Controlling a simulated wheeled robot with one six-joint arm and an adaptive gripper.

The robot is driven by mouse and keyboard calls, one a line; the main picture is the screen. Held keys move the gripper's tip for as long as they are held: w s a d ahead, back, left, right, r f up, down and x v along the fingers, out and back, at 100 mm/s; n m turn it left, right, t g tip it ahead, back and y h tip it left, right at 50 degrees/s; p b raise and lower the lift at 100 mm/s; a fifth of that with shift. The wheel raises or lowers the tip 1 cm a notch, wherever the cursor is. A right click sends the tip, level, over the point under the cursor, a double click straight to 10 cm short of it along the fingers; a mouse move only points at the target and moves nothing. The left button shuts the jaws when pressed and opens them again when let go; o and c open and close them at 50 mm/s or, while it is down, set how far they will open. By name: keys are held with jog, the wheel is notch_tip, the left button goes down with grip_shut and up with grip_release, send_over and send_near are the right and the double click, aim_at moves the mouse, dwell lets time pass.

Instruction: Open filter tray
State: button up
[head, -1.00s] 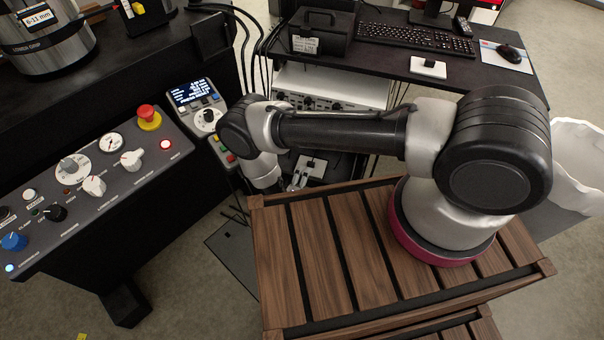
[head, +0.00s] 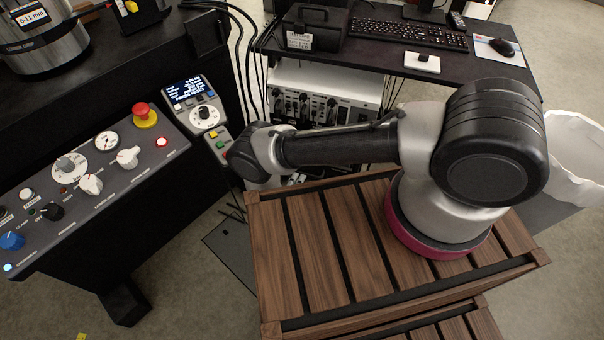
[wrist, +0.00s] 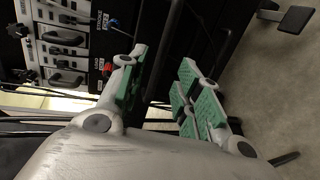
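In the wrist view my gripper (wrist: 163,62) is open, its two green-padded fingers apart with nothing between them. In the head view it is mostly hidden behind my arm and the wooden slatted top. A light-fronted rack unit (head: 350,112) with dark handles and knobs stands under the desk, beyond my arm. Its handled front (wrist: 65,50) also shows in the wrist view, left of my gripper and apart from it. I cannot tell which part, if any, is the filter tray.
A control panel (head: 45,228) with knobs and a red button (head: 145,112) stands at left, beside a small display unit (head: 188,92). Black cables (head: 247,60) hang left of the rack. The desk (head: 375,55) holds a keyboard and a black case. Floor shows between panel and slatted top.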

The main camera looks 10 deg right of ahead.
jog(key=x, duration=0.6)
grip_shut()
